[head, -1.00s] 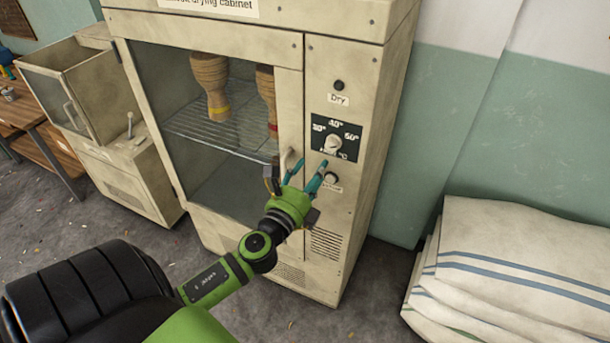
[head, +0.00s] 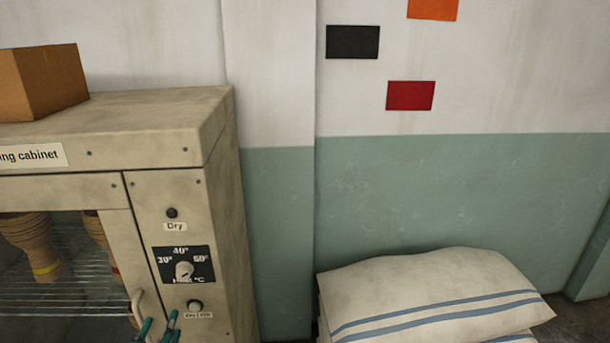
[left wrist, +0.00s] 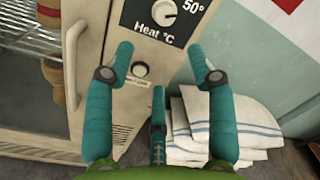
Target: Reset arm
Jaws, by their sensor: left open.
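My left gripper (head: 160,327) shows only by its teal fingertips at the bottom edge of the head view, in front of the drying cabinet's control panel. In the left wrist view its fingers (left wrist: 161,56) are spread apart with nothing between them, so it is open and empty. Beyond them are the heat knob (left wrist: 164,9) and a round button (left wrist: 140,70). The rest of my left arm is out of the head view. My right gripper is in neither view.
The drying cabinet (head: 183,140) stands at left, its door handle (head: 137,308) close to my left fingertips. Goblet drums (head: 32,245) are behind its glass. A cardboard box (head: 42,82) sits on top. Stacked white sacks (head: 430,290) lie at right by the wall.

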